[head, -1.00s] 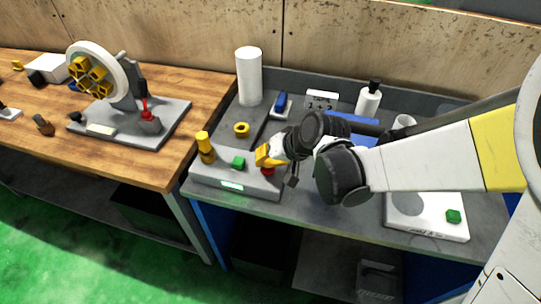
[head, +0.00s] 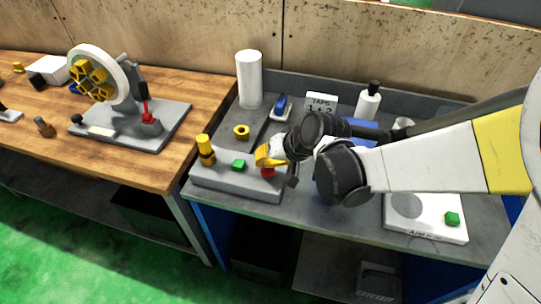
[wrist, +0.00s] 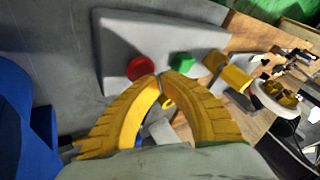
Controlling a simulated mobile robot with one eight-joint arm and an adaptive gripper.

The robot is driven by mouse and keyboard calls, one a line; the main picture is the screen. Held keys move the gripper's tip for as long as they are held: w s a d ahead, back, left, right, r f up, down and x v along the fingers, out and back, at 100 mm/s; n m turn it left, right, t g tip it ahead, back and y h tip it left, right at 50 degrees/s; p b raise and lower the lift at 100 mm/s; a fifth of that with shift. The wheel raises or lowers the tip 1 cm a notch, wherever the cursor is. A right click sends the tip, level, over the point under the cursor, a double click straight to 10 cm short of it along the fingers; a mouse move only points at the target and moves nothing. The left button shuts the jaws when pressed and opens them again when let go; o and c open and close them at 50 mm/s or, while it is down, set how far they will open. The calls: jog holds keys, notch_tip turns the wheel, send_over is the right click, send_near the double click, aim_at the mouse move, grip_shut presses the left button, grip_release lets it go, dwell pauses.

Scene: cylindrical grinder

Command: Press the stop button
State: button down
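A grey control box (head: 215,184) sits at the front left corner of the grey bench. In the wrist view the fingertips (wrist: 162,76) meet beside the red button (wrist: 141,68), with the green button (wrist: 182,63) just beyond. I cannot tell whether they touch the red button. The box's front display panel shows no green light.
Behind the box are a white cylinder (head: 249,80), a yellow ring (head: 241,131) and a white bottle (head: 368,102). A white block with a green button (head: 452,219) lies at right. The wooden table (head: 180,97) at left holds a wheel fixture (head: 98,74).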

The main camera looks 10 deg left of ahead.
aim_at(264, 169)
jog(key=shift+r, duration=0.3)
notch_tip(264, 169, up, 5)
jog(key=p, duration=0.4)
dwell(1.0)
